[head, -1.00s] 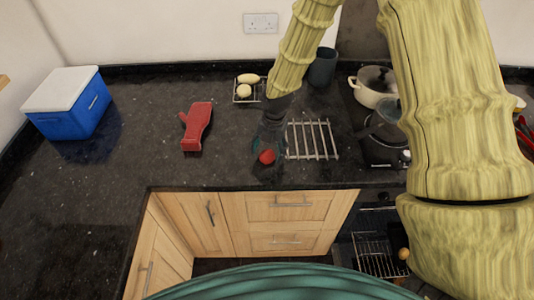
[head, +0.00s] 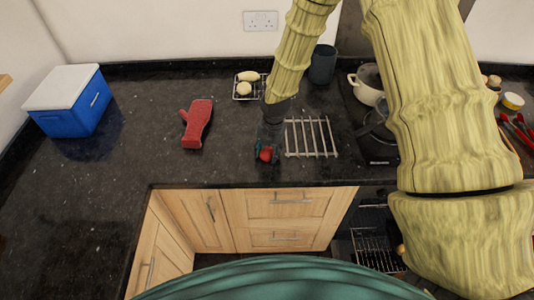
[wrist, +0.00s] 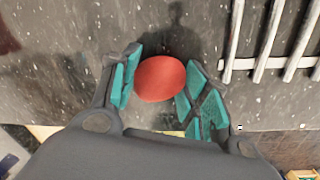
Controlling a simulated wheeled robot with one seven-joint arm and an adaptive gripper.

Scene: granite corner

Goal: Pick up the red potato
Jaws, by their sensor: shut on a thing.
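The red potato (head: 266,154) is near the front edge of the dark counter, left of the metal rack. It also shows in the wrist view (wrist: 160,78) as a smooth red oval between the two teal-padded fingers. My gripper (head: 267,153) is shut on it, with one pad on each side (wrist: 156,82). I cannot tell whether the potato rests on the counter or is slightly lifted.
A metal rack (head: 312,138) lies just right of my gripper. A red oven mitt (head: 197,124) lies to the left, and a blue cooler box (head: 69,108) with a white lid is farther left. Behind are a small wire rack with pale potatoes (head: 244,88) and a dark cup (head: 322,65).

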